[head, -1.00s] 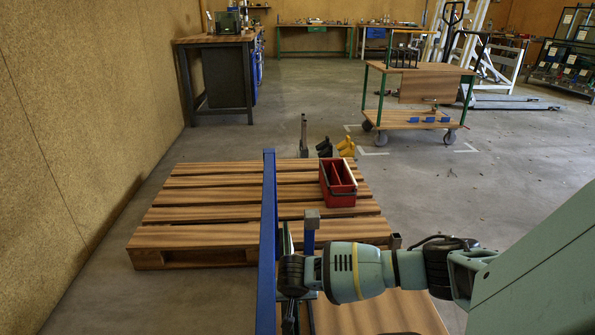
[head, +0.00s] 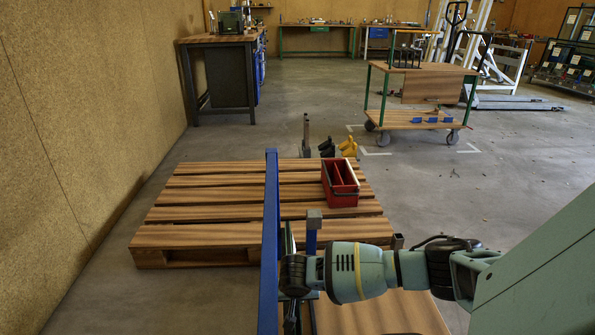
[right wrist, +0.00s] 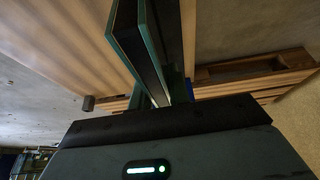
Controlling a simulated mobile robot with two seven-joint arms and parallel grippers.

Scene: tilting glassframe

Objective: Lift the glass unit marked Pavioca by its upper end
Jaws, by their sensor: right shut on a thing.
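The glass unit (right wrist: 150,50) shows nearly edge-on in the right wrist view, as greenish panes with a dark band between them. In the head view only a thin dark strip of it (head: 289,242) shows beside the tall blue frame post (head: 270,230). No Pavioca mark is readable. My right gripper (head: 294,283) is by the post and shut on the glass unit's edge; its fingertips are mostly hidden in the head view. In the right wrist view the unit runs up and away from the gripper (right wrist: 167,97). My left gripper is out of view.
A wooden pallet (head: 200,210) lies behind the frame, with a red box (head: 340,187) on it. A grey-topped blue stub (head: 314,225) stands right of the post. A green-legged trolley (head: 420,100) is farther back right. Open floor lies between.

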